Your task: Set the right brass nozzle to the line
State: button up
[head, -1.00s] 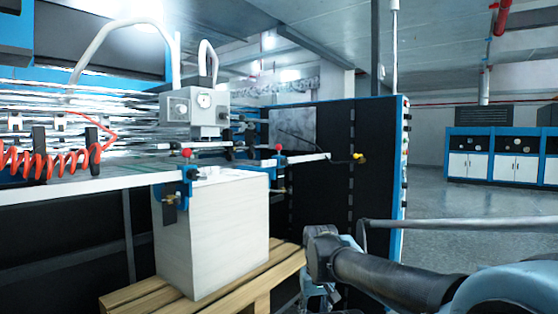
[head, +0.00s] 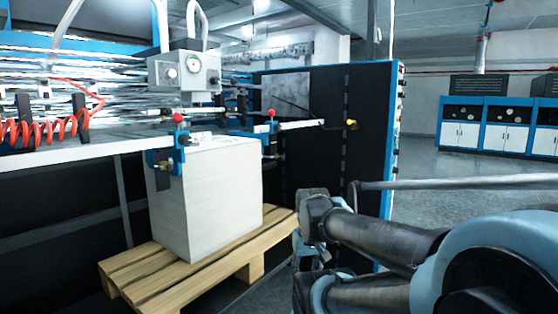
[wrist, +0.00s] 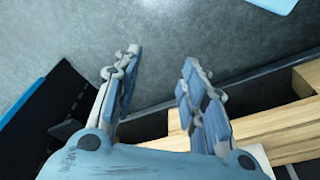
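In the head view, the right blue bracket (head: 268,141) with a red knob (head: 271,114) sits at the back right corner of the tall white stack (head: 205,205). The right nozzle on it is too small and dark to make out clearly. The left blue bracket (head: 178,141) carries a small brass-coloured fitting (head: 162,166) against the stack's front. No line mark can be made out. My gripper (wrist: 160,56) is empty in the wrist view, its two fingers apart, over the grey floor beside the pallet. It is well away from both brackets.
The stack stands on a wooden pallet (head: 180,277). A grey gauge box (head: 184,71) is above it. A dark panel (head: 318,165) with a yellow knob (head: 351,124) stands to the right. A red coiled hose (head: 45,130) lies left.

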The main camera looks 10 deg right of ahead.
aim_at(278, 156)
jog(key=w+a+r+m+t+y, duration=0.1)
jog(key=w+a+r+m+y, duration=0.15)
jog(key=w+r+m, duration=0.4)
jog(key=w+a+r+m+t+y, duration=0.1)
jog(key=w+r+m+y, duration=0.15)
jog(key=w, duration=0.65)
jog(key=w+a+r+m+t+y, duration=0.1)
jog(key=w+r+m+y, duration=0.25)
jog(key=w+r, duration=0.35)
jog(key=w+d+r+m+t+y, duration=0.2)
jog(key=w+d+r+m+t, duration=0.2)
jog(key=w+d+m, duration=0.5)
jog(key=w+d+r+m+t+y, duration=0.2)
jog(key=w+d+r+m+t, duration=0.15)
jog(key=w+d, duration=0.7)
jog(key=x, duration=2.1)
jog(key=shift+s+a, duration=0.2)
jog(key=shift+s, duration=0.05)
jog(key=shift+r, duration=0.15)
grip_shut()
